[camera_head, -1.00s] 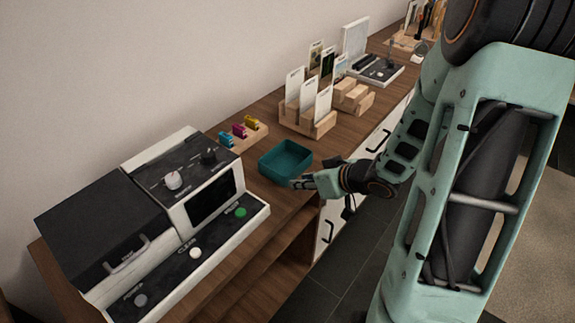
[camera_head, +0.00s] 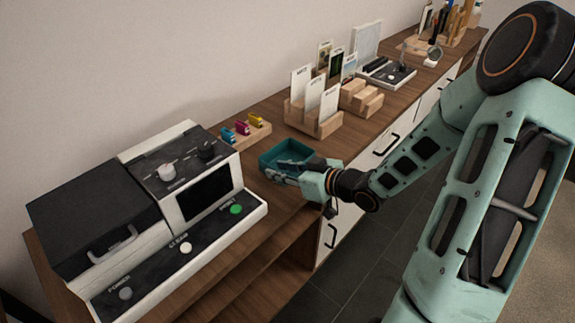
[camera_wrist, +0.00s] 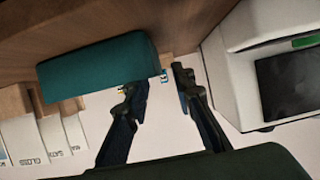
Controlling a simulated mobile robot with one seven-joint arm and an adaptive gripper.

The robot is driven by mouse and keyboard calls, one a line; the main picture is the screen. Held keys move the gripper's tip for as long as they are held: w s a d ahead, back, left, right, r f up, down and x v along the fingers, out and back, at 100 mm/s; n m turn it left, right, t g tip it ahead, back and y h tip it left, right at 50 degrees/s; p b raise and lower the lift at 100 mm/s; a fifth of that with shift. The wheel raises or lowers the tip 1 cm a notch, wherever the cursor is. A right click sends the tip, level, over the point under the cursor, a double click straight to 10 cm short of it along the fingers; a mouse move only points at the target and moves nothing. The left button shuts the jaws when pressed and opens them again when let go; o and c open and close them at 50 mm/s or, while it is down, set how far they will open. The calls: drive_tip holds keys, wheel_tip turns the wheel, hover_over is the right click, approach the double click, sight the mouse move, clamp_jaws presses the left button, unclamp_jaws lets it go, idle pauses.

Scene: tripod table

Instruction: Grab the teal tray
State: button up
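The teal tray (camera_head: 264,161) sits on the wooden counter, to the right of the machine with the knobs. In the wrist view the tray (camera_wrist: 92,70) is at upper left, its side facing me. My gripper (camera_head: 278,173) is at the tray's near right side, its fingers overlapping the near rim and hiding part of it. In the wrist view my gripper (camera_wrist: 158,80) is open, with a clear gap between its fingertips. The left fingertip overlaps the tray's right end and the right one is beyond it. I cannot tell whether either touches.
The white and black machine (camera_head: 190,200) stands close to the left. Behind the tray is a wooden holder with small coloured items (camera_head: 243,128). A wooden card rack (camera_head: 314,118) and wooden blocks (camera_head: 361,97) stand farther right. The counter's front edge is near the tray.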

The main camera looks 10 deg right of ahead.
sight(269, 167)
drive_tip(key=b+x, duration=0.1)
drive_tip(key=x, duration=0.4)
drive_tip(key=shift+d+r, duration=0.1)
clamp_jaws()
drive_tip(key=shift+r, duration=0.1)
